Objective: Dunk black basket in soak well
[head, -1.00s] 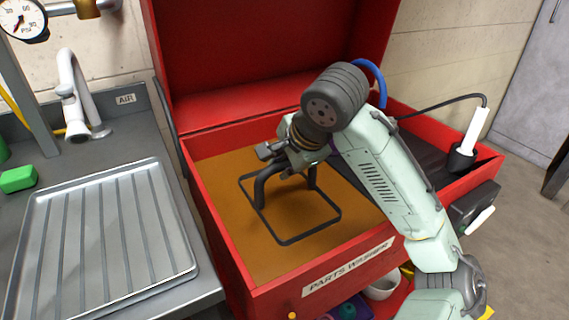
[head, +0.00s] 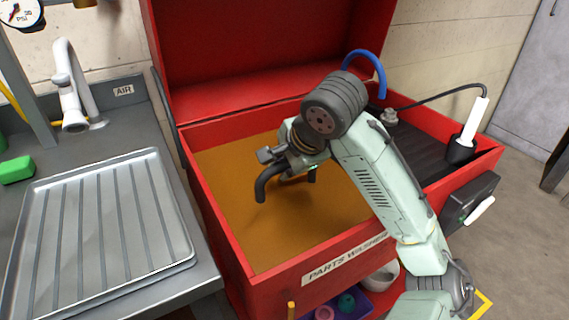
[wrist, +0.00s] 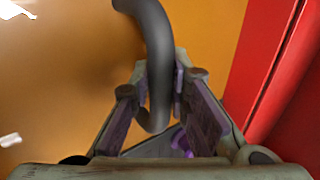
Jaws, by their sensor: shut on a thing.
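The black basket's handle (head: 262,188) sticks up out of the orange-brown liquid in the soak well (head: 222,190). The basket's rim and body are hidden below the opaque liquid. My gripper (head: 285,168) is low over the well and shut on the handle. In the wrist view the dark curved handle (wrist: 160,55) runs down between the two fingers of my gripper (wrist: 165,95), with liquid all around.
The well fills the left part of the red parts washer (head: 250,262), whose lid (head: 270,60) stands open. A dark ribbed shelf (head: 440,145) lies to the right, with a white brush (head: 474,122) in a holder. A metal tray (head: 110,225) sits on the left counter.

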